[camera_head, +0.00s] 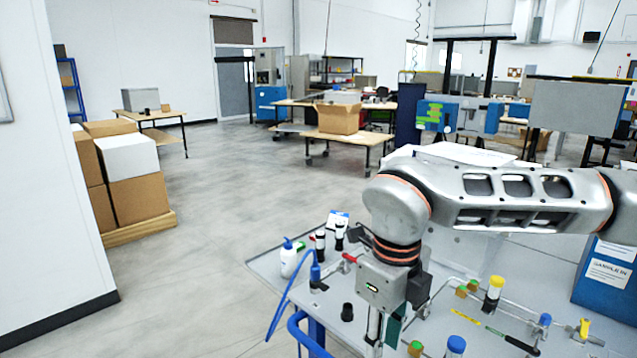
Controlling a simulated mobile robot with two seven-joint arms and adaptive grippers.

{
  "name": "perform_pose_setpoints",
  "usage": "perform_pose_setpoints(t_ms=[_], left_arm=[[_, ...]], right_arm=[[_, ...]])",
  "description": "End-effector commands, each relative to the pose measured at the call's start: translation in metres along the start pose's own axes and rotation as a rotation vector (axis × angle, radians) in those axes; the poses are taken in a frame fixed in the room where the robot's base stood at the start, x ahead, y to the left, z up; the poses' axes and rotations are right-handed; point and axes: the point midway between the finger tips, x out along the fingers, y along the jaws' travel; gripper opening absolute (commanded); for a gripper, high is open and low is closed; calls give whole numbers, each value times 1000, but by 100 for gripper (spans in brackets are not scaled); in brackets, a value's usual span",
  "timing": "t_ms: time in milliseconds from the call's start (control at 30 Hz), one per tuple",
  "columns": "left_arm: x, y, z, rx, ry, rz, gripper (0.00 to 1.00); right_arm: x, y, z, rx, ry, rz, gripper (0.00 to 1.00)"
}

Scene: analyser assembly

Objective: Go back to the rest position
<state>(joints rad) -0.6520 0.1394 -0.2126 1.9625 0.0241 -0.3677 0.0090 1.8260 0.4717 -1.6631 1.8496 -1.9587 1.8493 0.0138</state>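My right arm reaches in from the right edge across the workbench (268,268). Its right gripper (380,332) hangs downward over the near part of the bench. Its fingers are seen from a steep side angle and run among bench parts, so I cannot tell whether they are open or shut, or whether they hold anything. A dark teal piece shows just beside the fingers. My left gripper and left arm are not in view.
The bench holds a white bottle (289,260), black-and-white cylinders (340,236), a yellow-capped vial (493,294), blue-capped parts (456,345) and a blue hose (280,312). A blue box (606,285) stands at right. Cardboard boxes (138,196) sit on a pallet at left. The floor between is clear.

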Motion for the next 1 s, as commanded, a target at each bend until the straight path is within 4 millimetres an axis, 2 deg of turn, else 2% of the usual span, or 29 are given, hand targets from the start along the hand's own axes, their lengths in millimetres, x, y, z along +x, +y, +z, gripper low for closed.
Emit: perform_pose_setpoints(t_ms=[100, 367, 567, 700, 800, 900, 1000], left_arm=[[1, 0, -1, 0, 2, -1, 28], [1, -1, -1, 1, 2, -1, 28], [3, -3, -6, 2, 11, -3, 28], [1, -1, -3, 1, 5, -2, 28], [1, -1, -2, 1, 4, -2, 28], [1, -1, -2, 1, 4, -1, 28], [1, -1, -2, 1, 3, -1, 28]], right_arm=[[4, 6, 0, -8, 1, 19, 28], [34, 92, 10, -112, -31, 318, 28], [38, 176, 15, -162, -86, 644, 28], [19, 236, 20, -150, -151, 935, 28], [-3, 265, 27, -108, -207, 1140, 28], [-28, 282, 37, -37, -265, 1338, 28], [-52, 286, 49, 64, -327, 1527, 28]])
